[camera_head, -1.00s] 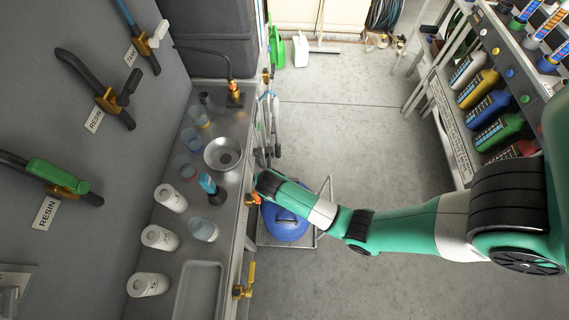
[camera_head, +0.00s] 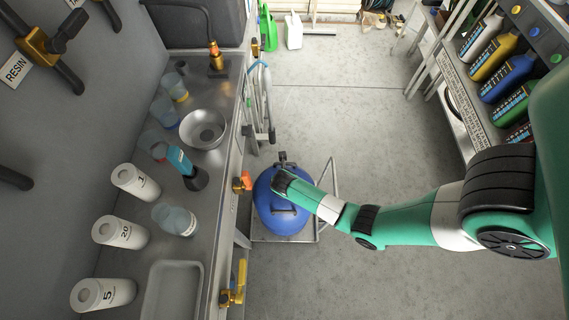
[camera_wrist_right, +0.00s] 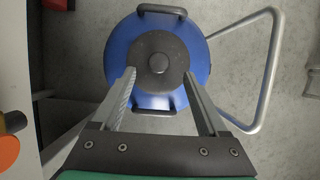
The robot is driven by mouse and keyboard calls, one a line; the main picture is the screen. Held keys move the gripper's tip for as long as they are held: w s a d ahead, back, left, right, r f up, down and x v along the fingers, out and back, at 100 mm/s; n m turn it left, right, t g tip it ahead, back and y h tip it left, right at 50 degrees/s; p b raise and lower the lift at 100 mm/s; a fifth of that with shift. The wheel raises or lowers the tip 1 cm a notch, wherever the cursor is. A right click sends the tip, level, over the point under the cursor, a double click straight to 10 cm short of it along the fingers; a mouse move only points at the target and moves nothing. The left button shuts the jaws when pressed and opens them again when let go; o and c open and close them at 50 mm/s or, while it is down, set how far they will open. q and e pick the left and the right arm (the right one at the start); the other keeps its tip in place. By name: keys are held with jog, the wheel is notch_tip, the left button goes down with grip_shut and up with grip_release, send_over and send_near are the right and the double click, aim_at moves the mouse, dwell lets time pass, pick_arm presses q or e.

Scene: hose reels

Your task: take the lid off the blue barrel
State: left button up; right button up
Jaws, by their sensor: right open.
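The blue barrel (camera_head: 296,224) stands upright on a low platform cart on the floor, beside the workbench. In the right wrist view the barrel (camera_wrist_right: 119,46) is seen from above, with black handles on two opposite sides. Its dark round lid (camera_wrist_right: 150,92) has a round knob (camera_wrist_right: 158,63) in the middle. My right gripper (camera_wrist_right: 158,75) is open and empty, with a finger on each side of the lid. I cannot tell whether the fingers touch it. In the head view my right wrist hides the lid and the fingers. My left gripper is not in view.
The cart's metal handle (camera_head: 332,188) rises right of the barrel. The bench (camera_head: 214,228), with numbered white jars, cups and a metal bowl (camera_head: 203,128), is on the left; its orange-handled valve (camera_head: 242,182) juts toward the barrel. A bottle rack is at right. Floor between is clear.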

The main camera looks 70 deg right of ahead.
jog(key=b+x, duration=0.4)
jog(key=x, duration=0.1)
jog(key=shift+w+f+b, duration=0.15)
jog(key=shift+b, duration=0.25)
grip_shut()
